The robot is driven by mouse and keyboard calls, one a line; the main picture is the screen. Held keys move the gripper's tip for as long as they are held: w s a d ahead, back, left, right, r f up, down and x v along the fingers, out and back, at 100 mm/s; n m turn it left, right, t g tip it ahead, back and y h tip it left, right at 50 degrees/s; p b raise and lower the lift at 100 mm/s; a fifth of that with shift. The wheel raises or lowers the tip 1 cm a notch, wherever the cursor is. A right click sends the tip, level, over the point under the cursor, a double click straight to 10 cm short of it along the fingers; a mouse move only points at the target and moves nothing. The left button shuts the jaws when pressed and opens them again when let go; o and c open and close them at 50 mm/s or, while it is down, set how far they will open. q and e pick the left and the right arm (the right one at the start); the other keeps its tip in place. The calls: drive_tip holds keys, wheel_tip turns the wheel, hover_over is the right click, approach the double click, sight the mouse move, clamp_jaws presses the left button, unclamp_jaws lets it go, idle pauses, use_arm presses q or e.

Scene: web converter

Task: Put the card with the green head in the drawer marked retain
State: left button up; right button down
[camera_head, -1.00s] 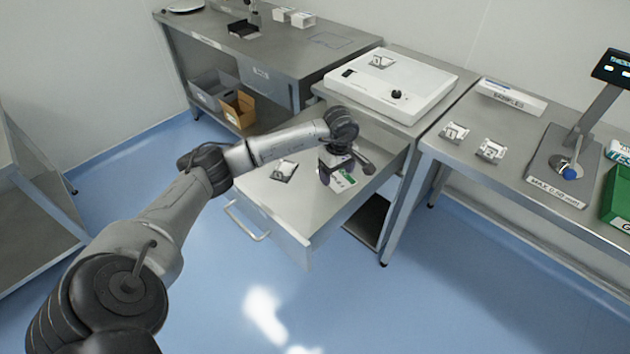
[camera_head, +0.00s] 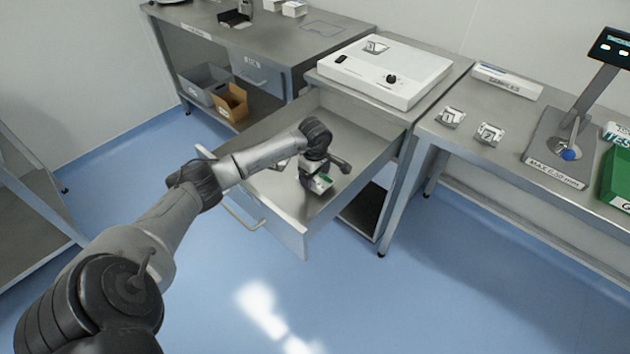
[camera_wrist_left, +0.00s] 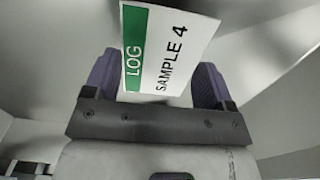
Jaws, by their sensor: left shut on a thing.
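The card with the green head (camera_wrist_left: 165,48) reads LOG and SAMPLE 4 in the left wrist view. My left gripper (camera_head: 312,181) is shut on it, the card between its two purple-padded fingers. In the head view the card (camera_head: 322,184) shows small at the gripper, in the opening of the pulled-out drawer (camera_head: 272,222). I cannot tell whether it touches the drawer floor. No marking is readable on this drawer's front. My right gripper is not in view.
A small silver piece (camera_head: 281,165) lies in the drawer, partly behind my arm. A white box with a knob (camera_head: 385,72) stands on the bench above. Silver clips (camera_head: 451,117) and a stand (camera_head: 560,150) are on the right bench. Another drawer (camera_head: 255,70) is shut at back left.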

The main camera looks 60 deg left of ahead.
use_arm(q)
drive_tip(key=shift+f, duration=1.15)
drive_tip(key=shift+d, duration=0.1)
drive_tip(key=shift+f+b, duration=0.15)
drive_tip(key=shift+b, duration=0.2)
drive_tip(key=o, duration=0.8)
drive_tip(key=shift+o, duration=0.2)
